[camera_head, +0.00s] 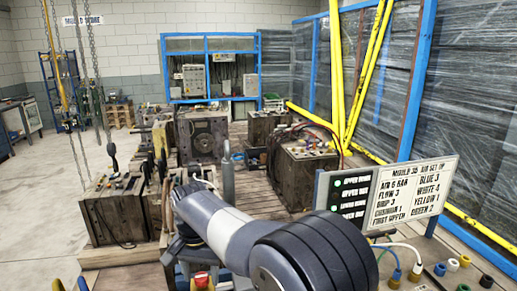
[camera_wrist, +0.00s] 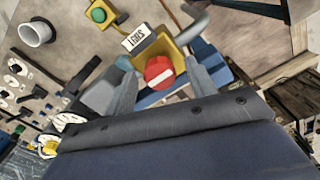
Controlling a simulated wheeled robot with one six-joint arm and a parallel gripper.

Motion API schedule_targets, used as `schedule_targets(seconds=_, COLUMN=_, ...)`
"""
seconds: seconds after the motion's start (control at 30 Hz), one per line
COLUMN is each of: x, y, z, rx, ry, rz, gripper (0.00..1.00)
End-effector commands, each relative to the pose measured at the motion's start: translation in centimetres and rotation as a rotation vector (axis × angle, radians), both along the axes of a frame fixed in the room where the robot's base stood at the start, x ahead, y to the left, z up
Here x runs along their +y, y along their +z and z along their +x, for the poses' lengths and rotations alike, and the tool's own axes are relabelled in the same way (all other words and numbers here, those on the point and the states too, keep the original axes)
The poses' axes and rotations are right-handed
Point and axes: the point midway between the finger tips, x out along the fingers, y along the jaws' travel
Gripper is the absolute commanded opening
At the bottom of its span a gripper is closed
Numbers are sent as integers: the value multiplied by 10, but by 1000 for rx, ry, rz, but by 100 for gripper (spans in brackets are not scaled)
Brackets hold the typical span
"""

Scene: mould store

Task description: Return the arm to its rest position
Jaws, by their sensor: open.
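My arm (camera_head: 235,232) reaches forward from the bottom right of the head view, grey with dark joint covers. Its end is over the front of the bench, and the fingers cannot be made out there. In the wrist view my gripper (camera_wrist: 161,82) is open, with two grey fingers apart and nothing held. A red round button with a white bar (camera_wrist: 158,73) shows between and beyond the fingers, on a yellow housing. I cannot tell whether the fingers touch it.
A sign board (camera_head: 415,193) stands close right of my arm. Chains (camera_head: 97,70) hang at left. Coloured fittings (camera_head: 440,269) lie at lower right. Open floor (camera_head: 35,200) shows at left.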

Motion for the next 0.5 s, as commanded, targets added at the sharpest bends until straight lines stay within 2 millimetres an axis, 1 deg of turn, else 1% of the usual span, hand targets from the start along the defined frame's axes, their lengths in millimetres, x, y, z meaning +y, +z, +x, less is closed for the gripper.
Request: schedule_targets(seconds=0.5, x=0, y=-2, z=0, rx=-1, ry=-408, rz=1, gripper=53)
